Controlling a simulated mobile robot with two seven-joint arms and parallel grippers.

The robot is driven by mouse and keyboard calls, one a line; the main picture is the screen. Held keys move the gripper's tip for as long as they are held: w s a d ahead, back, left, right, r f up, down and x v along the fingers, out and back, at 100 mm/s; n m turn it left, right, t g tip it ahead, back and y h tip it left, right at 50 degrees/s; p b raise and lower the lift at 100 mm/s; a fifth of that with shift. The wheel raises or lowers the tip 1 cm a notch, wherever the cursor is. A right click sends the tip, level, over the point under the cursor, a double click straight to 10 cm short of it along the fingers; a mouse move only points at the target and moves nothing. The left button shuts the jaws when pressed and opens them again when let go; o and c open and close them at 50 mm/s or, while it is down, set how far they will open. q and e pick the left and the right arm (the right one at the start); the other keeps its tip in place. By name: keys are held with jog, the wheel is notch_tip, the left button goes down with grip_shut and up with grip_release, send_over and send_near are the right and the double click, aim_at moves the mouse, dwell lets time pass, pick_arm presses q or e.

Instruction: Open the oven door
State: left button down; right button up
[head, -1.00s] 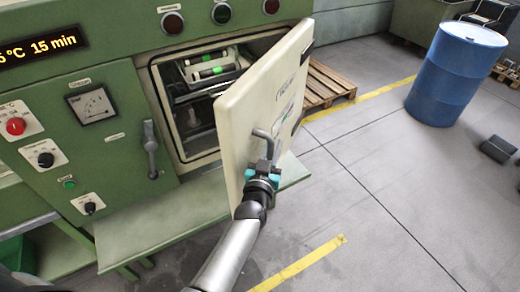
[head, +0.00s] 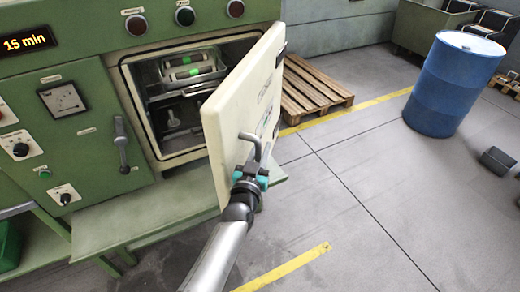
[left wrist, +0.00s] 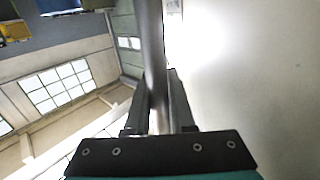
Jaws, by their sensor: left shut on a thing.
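The oven door (head: 247,110) is a cream panel, swung open on its right-side hinges. The oven cavity (head: 150,95) shows, with parts with green bands (head: 187,72) on a rack inside. My left gripper (head: 251,172) is shut on the grey bar handle (head: 252,142) on the door's face. In the left wrist view the handle bar (left wrist: 155,60) runs between the two fingers (left wrist: 160,108), with the pale door face at the right. The right gripper is not in view.
The green oven housing (head: 85,135) has knobs and a lever (head: 121,145). A green shelf (head: 150,215) juts out below the door. A wooden pallet (head: 312,88) and a blue barrel (head: 453,83) stand to the right. The floor between is clear.

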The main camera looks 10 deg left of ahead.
pick_arm(q)
jog(key=c, duration=0.8)
grip_release()
jog(key=shift+o, duration=0.2)
jog(key=shift+s, duration=0.1)
jog(key=s+a, duration=0.1)
jog(key=s, duration=1.4)
jog(key=shift+c, duration=0.2)
